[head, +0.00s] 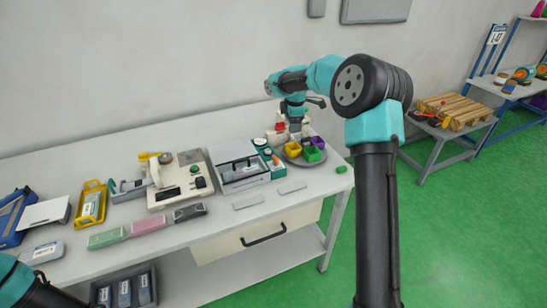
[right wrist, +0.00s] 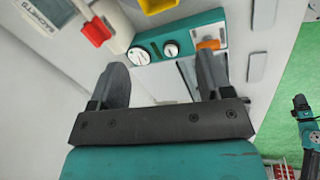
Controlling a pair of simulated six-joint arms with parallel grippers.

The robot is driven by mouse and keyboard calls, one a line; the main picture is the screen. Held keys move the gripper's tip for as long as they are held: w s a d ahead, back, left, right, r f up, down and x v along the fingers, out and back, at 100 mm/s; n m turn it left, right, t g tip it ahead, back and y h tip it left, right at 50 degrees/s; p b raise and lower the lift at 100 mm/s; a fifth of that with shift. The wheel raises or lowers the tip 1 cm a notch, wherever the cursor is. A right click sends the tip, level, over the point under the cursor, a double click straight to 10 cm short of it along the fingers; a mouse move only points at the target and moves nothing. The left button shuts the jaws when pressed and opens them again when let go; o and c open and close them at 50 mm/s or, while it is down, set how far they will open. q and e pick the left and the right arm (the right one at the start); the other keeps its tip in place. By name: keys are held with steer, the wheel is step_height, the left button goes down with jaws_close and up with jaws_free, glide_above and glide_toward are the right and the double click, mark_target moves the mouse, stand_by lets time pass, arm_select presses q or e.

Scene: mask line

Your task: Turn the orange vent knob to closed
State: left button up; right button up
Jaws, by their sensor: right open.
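The orange vent knob (right wrist: 208,44) sits at the right end of a teal panel (right wrist: 182,32) in the right wrist view. Two white round dials (right wrist: 139,55) are on the same panel to its left. The panel also shows in the head view (head: 278,172), where the knob is too small to read. My right gripper (right wrist: 160,66) is open, with nothing seen between its fingers. Its right fingertip appears just below the orange knob in the picture; whether they touch cannot be told. Of my left arm only a part shows at the head view's lower left; its gripper is out of view.
A round grey tray (head: 318,161) with yellow, green and purple bins stands right of the panel. A red-handled part (right wrist: 95,31) is near the gripper. A grey-white box (head: 238,163) stands left of the panel.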

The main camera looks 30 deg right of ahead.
mark_target(275, 158)
steer(key=s+a+r+n+g, duration=0.2)
steer(key=a+r, duration=0.3)
steer(key=a, duration=0.3)
steer(key=shift+a+n+y, duration=0.2)
steer(key=shift+n+y, duration=0.1)
steer(key=shift+n, duration=0.1)
steer(key=shift+s, duration=0.1)
step_height(275, 158, down, 18)
steer(key=shift+r, duration=0.25)
steer(key=shift+c, duration=0.4)
steer(key=c, duration=0.8)
steer(key=shift+c, duration=0.2)
